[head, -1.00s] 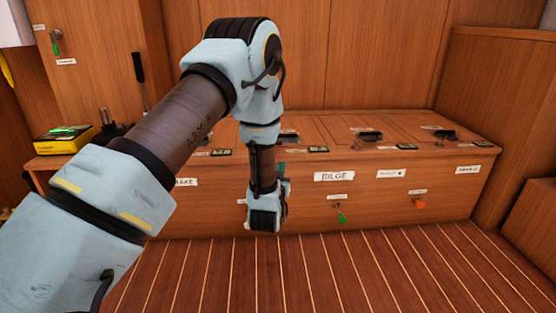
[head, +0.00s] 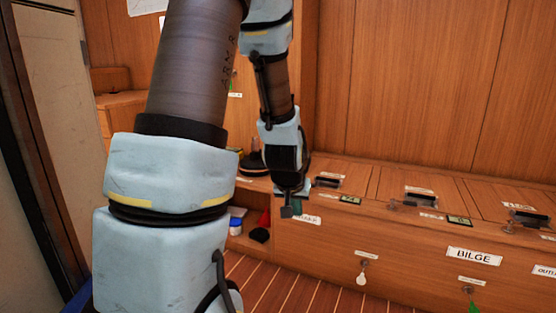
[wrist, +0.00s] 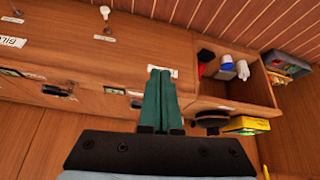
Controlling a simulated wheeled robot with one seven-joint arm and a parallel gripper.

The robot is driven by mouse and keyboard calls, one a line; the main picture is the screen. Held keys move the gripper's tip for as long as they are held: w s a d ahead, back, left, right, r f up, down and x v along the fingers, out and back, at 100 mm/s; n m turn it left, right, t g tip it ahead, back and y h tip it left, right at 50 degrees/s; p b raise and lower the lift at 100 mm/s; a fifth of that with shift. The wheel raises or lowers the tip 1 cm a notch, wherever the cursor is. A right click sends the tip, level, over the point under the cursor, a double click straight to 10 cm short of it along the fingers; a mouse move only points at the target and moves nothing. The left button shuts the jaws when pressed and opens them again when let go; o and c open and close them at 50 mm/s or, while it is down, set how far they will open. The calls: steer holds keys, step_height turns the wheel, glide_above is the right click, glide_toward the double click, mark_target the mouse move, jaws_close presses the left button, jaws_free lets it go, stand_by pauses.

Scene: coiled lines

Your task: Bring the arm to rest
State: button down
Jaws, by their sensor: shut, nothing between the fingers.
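My gripper (head: 288,208) hangs at the end of my arm, pointing down in front of the wooden bench's left part in the head view. In the wrist view my gripper's two green fingers (wrist: 160,72) lie side by side, pressed together, with nothing between them. Behind the fingertips is a white label on the bench front, partly hidden. My arm rises on the left of the head view and bends over at the top, out of frame.
The bench front (head: 400,248) has a BILGE label (head: 474,256) and small hanging tags. An open cubby (wrist: 247,82) holds a blue-and-white jar (head: 236,225) and dark items. A yellow box (wrist: 246,125) shows nearby in the wrist view. The striped floor (head: 300,290) in front looks clear.

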steer(key=s+a+r+n+g+y+p, duration=0.2)
steer(key=s+a+r+g+p, duration=0.3)
steer(key=s+a, duration=0.75)
step_height(320, 180, up, 37)
steer(key=p, duration=3.4)
steer(key=shift+s+d+t, duration=0.15)
steer(key=shift+d+t, duration=0.25)
steer(key=shift+r, duration=0.1)
